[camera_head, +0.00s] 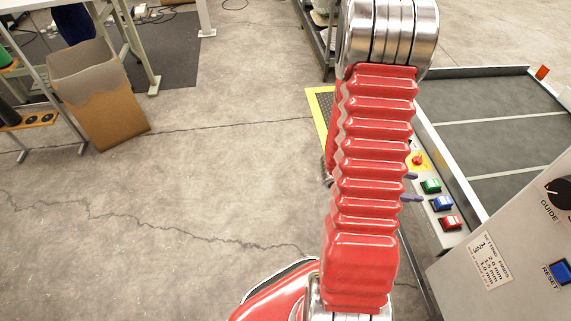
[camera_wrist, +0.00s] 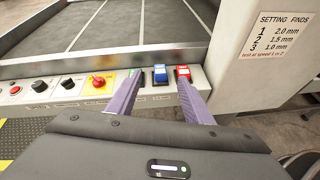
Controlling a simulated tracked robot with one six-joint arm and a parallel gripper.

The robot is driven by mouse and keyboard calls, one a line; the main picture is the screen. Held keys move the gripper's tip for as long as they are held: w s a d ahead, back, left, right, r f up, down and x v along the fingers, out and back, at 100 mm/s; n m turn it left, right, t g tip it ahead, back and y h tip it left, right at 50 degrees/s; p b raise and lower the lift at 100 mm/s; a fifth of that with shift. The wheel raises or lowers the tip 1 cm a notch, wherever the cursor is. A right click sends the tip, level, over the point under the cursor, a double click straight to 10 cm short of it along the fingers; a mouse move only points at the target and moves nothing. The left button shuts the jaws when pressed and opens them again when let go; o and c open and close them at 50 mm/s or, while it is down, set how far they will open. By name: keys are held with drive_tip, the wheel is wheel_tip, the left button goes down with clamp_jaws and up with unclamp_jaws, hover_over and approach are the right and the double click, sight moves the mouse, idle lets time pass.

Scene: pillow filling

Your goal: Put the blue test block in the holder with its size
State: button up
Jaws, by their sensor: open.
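I cannot make out the blue test block or its holder in either view. My gripper (camera_wrist: 159,82) has two purple fingers spread apart with nothing held between them. They are above the front control panel (camera_wrist: 60,98) of a machine. The blue button (camera_wrist: 160,73) shows between the fingertips, with the red button (camera_wrist: 183,71) by the right fingertip and the green button partly behind the left one. In the head view, my red arm hides most of the gripper; only the purple fingertips (camera_head: 411,188) stick out at its right, near the green button (camera_head: 431,186).
A sign (camera_wrist: 278,38) lists settings 1, 2, 3 as 2.0, 1.5, 1.0 mm. A grey cabinet (camera_head: 520,250) carries a guide knob (camera_head: 559,193). A cardboard box (camera_head: 105,110) and a wooden board with dark rounds (camera_head: 38,119) stand at left. The middle floor is clear.

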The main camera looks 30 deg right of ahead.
drive_tip(key=w+a+r+m+t+y, duration=0.3)
drive_tip(key=a+r, duration=0.5)
drive_tip(key=a, duration=0.5)
drive_tip(key=w+a+r+m+t+y, duration=0.4)
drive_tip(key=a+r, duration=0.4)
drive_tip(key=a, duration=0.6)
drive_tip(key=w+a+r+m+t+y, duration=0.3)
drive_tip(key=a+r, duration=0.4)
drive_tip(key=a, duration=0.6)
drive_tip(key=shift+w+a+r+m+t+y, duration=0.3)
drive_tip(key=shift+w+a+r+t+y, duration=0.1)
drive_tip(key=shift+w+t+y, duration=0.5)
drive_tip(key=shift+s, duration=0.2)
